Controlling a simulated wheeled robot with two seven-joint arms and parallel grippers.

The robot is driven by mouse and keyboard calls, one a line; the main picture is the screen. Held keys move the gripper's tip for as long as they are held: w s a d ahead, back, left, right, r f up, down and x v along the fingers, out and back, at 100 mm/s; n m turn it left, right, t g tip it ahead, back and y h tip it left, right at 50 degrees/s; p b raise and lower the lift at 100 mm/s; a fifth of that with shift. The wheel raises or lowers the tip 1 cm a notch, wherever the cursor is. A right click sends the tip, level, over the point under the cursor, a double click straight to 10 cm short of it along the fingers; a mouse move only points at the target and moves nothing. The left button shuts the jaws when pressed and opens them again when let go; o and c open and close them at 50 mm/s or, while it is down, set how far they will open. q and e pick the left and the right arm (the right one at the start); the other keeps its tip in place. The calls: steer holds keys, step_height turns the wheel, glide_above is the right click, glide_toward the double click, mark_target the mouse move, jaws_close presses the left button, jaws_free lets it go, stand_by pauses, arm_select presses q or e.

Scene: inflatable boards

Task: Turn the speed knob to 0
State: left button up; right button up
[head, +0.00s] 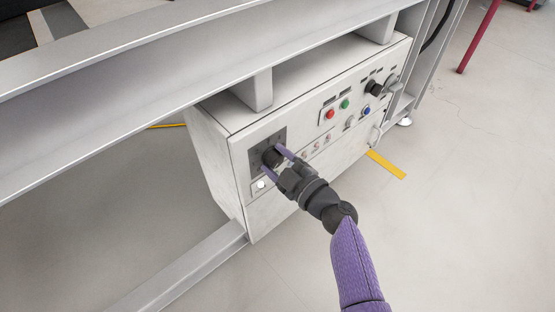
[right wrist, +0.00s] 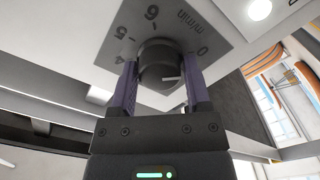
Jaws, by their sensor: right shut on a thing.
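The speed knob (head: 271,156) is a round black knob on a dark grey square dial plate (head: 256,153) at the left end of the white control box. My right gripper (head: 273,159) has its two purple fingers on either side of the knob and is shut on it. In the right wrist view the knob (right wrist: 158,58) sits between the fingers (right wrist: 160,82). The plate there shows 4, 5, 6, m/min and 0. A white mark on the knob points to the right, toward the right finger, below the 0. Other numbers are hidden. My left gripper is out of view.
The control box (head: 218,165) also carries red (head: 330,114) and green (head: 345,103) buttons, a blue button (head: 366,111) and another black knob (head: 373,88). A grey metal beam (head: 150,75) runs above and in front of the box. The floor at right is mostly clear.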

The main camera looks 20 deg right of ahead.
steer(key=shift+f, duration=0.1)
stand_by(0.5)
steer(key=o, duration=1.3)
